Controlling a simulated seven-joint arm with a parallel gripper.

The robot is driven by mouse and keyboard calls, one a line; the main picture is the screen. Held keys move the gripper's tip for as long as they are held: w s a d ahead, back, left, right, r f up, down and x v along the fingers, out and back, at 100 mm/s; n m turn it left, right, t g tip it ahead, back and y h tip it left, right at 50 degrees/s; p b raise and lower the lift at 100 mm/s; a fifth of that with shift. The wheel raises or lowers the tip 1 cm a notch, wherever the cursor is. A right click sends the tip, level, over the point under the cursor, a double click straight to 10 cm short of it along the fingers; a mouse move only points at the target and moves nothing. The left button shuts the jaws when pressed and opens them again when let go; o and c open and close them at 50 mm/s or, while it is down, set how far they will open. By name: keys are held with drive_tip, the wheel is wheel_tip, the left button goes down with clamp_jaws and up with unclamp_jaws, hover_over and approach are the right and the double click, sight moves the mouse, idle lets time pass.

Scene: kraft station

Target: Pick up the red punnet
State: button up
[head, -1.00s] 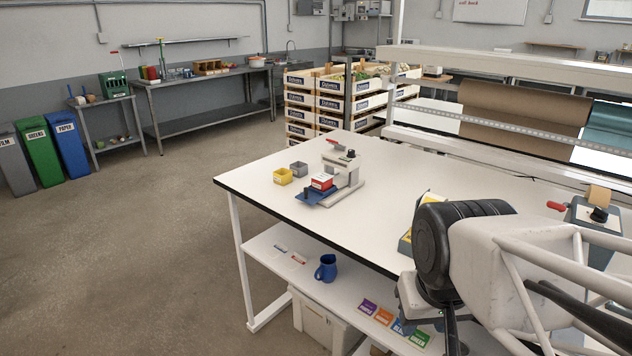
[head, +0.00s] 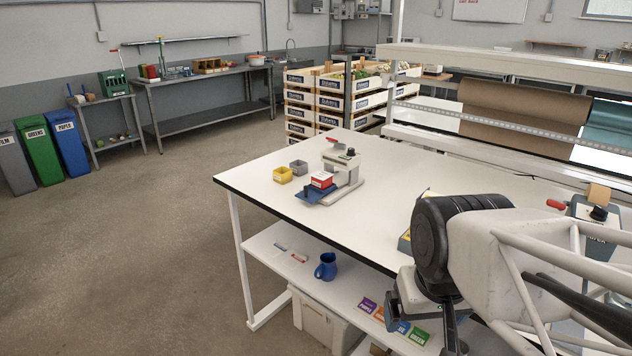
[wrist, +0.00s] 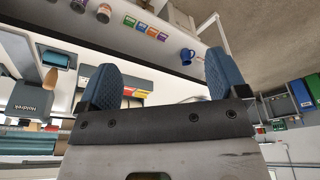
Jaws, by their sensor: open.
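The red punnet (head: 322,180) is a small red box with a pale top. It sits on the blue plate (head: 318,194) of a grey and white bench device (head: 345,172) on the white table. My gripper (wrist: 158,75) is open and empty in the wrist view, with its two blue padded fingers spread apart. In the head view my arm is at the lower right, well away from the punnet, near the table's front edge. I cannot make out the punnet in the wrist view.
A yellow bin (head: 283,174) and a grey bin (head: 298,167) stand left of the device. A blue mug (head: 326,267) and coloured cards (head: 403,327) lie on the lower shelf. A tape dispenser (head: 597,212) stands at right. The table's middle is mostly clear.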

drive_tip(key=w+a+r+n, duration=0.1)
drive_tip(key=w+r, duration=0.2)
drive_tip(key=w, duration=0.6)
drive_tip(key=w+r+n, duration=0.1)
drive_tip(key=w+r, duration=0.3)
drive_tip(key=w, duration=0.4)
drive_tip(key=n+g, duration=0.3)
drive_tip(key=n, duration=0.4)
hover_over(322, 181)
drive_tip(key=w, duration=0.4)
wheel_tip(322, 181, down, 11)
drive_tip(key=shift+s+r, duration=0.15)
drive_tip(key=shift+f, duration=1.3)
drive_tip(key=shift+f, duration=0.15)
